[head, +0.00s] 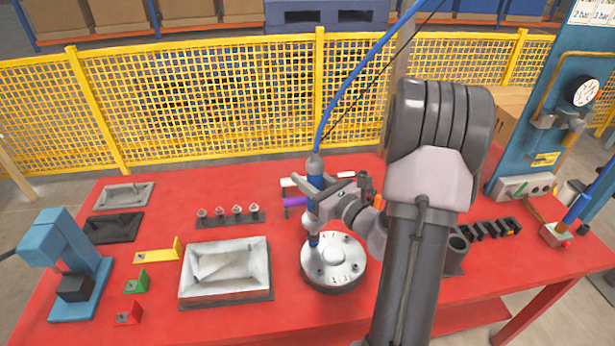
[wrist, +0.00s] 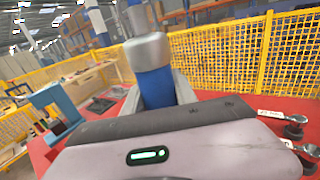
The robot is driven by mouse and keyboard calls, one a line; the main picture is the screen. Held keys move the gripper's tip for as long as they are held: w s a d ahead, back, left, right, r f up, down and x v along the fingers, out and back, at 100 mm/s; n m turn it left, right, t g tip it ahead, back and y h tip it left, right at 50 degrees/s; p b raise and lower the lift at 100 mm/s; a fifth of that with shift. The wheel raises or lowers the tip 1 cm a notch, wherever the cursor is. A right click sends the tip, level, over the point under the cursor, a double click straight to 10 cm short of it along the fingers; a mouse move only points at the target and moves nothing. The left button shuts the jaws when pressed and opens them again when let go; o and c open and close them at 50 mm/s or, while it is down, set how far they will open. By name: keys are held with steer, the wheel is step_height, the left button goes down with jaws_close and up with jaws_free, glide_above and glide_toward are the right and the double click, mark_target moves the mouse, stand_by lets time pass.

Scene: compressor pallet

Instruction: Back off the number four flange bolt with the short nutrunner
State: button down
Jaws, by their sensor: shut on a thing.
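The short nutrunner (head: 314,168), blue and silver with a blue hose at its top, stands upright over the round grey flange (head: 334,262). My gripper (head: 317,203) is shut around its body; the wrist view also shows the nutrunner (wrist: 153,80) between my gripper's fingers (wrist: 157,92). The tool's lower end is at the flange's upper-left edge, over or on a bolt position; I cannot tell whether it is seated. Bolt heads and small numbers show around the flange's rim, but the number under the tool is hidden.
A metal tray (head: 226,270) stands left of the flange, with a row of small sockets (head: 228,215) behind it. A blue press-like stand (head: 72,268) is at far left. A blue post with a gauge (head: 583,92) stands right. Yellow mesh fencing (head: 200,105) runs behind the red table.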

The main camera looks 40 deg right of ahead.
mark_target(307, 163)
steer(key=shift+f+b, duration=0.35)
steer(key=shift+s+a+f, duration=0.15)
steer(key=shift+a+f, duration=0.05)
steer(key=shift+f, duration=0.05)
stand_by(1.1)
steer(key=shift+d+r+p, duration=0.2)
steer(key=shift+r+p, duration=1.9)
steer(key=shift+r, duration=0.65)
